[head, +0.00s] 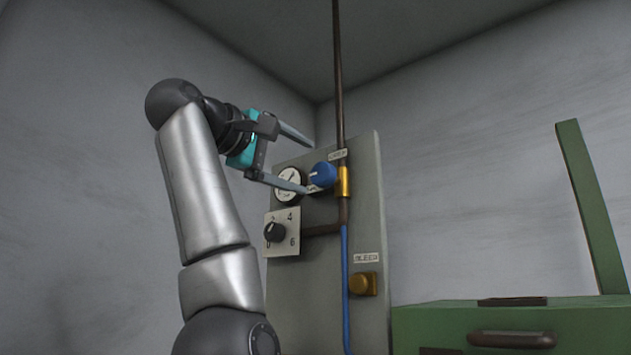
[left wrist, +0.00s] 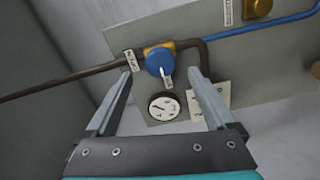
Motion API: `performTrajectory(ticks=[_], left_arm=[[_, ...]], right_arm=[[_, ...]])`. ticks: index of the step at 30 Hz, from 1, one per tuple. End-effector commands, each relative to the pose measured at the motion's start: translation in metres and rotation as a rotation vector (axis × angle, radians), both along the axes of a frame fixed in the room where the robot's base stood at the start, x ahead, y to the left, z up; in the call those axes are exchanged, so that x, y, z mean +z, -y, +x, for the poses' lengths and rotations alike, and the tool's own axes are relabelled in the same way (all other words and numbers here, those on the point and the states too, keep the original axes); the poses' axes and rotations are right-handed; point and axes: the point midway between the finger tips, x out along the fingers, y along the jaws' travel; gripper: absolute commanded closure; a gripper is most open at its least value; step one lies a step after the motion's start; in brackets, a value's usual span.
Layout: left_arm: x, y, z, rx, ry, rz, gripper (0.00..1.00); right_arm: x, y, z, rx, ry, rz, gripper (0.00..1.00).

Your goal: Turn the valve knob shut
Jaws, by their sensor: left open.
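The valve knob (head: 322,175) is round and blue with a white pointer mark. It sits on a brass fitting (head: 343,182) on a grey upright panel (head: 366,225). My left gripper (head: 308,167) is open, with its two fingers reaching toward the knob. In the left wrist view the blue knob (left wrist: 159,62) shows ahead of the fingertips, between the two spread fingers. The fingers do not appear to touch it. My right gripper is in neither view.
A white round gauge (head: 289,184) is left of the knob. Below is a black dial (head: 274,232) on a numbered plate. A brass button (head: 362,284) sits lower right. A dark pipe (head: 338,80) runs upward. A green box (head: 470,325) stands right.

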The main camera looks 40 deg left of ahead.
Motion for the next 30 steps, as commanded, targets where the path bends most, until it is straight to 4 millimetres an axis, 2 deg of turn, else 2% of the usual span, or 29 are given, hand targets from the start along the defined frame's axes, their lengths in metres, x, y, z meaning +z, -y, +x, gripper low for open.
performTrajectory(ticks=[1, 3, 6, 9, 18, 30], left_arm=[[-0.002, -0.001, -0.015, 0.002, 0.005, 0.000, 0.11], [-0.002, -0.003, -0.032, 0.001, 0.005, 0.000, 0.11], [-0.002, -0.004, -0.056, 0.001, 0.005, 0.000, 0.11], [-0.003, -0.006, -0.072, 0.001, 0.002, 0.000, 0.11], [-0.001, -0.007, -0.089, -0.001, 0.000, 0.000, 0.11], [0.000, -0.007, -0.089, -0.001, -0.001, 0.000, 0.11]], right_arm=[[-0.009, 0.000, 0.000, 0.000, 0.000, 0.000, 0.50], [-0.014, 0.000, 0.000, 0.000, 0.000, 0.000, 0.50], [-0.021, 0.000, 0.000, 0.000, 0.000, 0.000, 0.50], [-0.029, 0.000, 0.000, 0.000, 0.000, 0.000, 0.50], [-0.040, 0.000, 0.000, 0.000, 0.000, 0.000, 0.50], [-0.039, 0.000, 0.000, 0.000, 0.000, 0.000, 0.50]])
